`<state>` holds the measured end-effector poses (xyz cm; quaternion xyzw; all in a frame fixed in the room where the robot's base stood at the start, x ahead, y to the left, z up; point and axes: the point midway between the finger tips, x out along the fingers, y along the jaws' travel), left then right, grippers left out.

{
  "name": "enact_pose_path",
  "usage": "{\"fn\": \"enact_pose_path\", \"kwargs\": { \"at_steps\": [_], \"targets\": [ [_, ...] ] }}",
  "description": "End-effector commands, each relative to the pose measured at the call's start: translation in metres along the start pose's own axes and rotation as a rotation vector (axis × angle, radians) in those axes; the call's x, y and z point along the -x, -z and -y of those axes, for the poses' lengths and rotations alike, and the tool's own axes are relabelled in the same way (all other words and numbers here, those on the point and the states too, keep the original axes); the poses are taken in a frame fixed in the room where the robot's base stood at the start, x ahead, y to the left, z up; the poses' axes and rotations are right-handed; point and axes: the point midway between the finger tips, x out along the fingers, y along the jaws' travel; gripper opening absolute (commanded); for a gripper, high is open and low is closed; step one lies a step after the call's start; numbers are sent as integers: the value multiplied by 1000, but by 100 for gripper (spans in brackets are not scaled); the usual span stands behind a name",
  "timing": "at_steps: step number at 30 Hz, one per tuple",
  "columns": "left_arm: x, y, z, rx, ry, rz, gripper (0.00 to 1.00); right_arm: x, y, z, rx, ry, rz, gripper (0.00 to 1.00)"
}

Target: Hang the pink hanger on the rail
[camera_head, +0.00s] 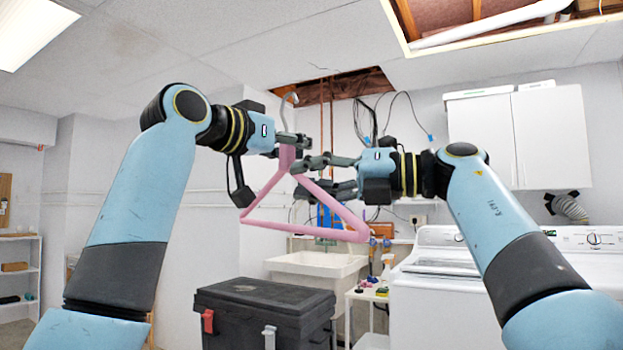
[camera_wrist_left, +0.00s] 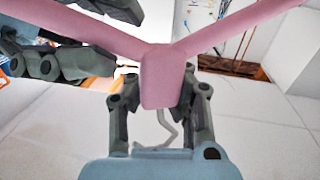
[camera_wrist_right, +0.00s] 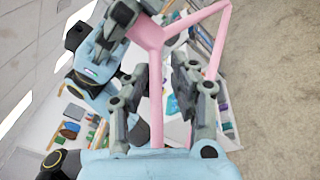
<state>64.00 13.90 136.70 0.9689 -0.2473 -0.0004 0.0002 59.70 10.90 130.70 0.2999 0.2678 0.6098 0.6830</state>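The pink hanger (camera_head: 258,219) is held up in the air with its grey hook (camera_head: 290,97) upward. My left gripper (camera_head: 290,140) is shut on the hanger's neck, just below the hook. The neck (camera_wrist_left: 163,75) fills the space between its fingers in the left wrist view. My right gripper (camera_head: 312,172) is open close beside it, with its fingers either side of one hanger arm. In the right wrist view that arm (camera_wrist_right: 157,100) passes between the spread fingers (camera_wrist_right: 160,85). I cannot make out a rail in these views.
A black toolbox (camera_head: 262,300) stands below the hanger. Behind are a utility sink (camera_head: 318,262), a white washer (camera_head: 435,265), and a small side table (camera_head: 368,295). A white wall cabinet (camera_head: 522,135) hangs at the right. Cables (camera_head: 365,120) hang from a ceiling opening.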

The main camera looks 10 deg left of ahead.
Motion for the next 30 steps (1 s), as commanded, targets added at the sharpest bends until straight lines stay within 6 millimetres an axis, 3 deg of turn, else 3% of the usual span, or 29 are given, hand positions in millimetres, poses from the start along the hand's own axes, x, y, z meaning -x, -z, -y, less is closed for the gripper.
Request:
{"fn": "enact_pose_path", "kwargs": {
  "at_steps": [1,5,11,21,30],
  "targets": [
    [0,0,0,0,0,0,0,0,0,0,0,0,0,15],
    [0,1,0,0,0,-1,0,0,0,1,-1,2,1,0],
    [1,2,0,-1,-1,-3,0,1,0,2,-2,5,1,0],
    [0,0,0,0,0,-1,40,0,0,0,0,1,1,0],
    [3,0,0,-1,1,-1,40,0,0,0,0,0,0,0]
  ]
}}
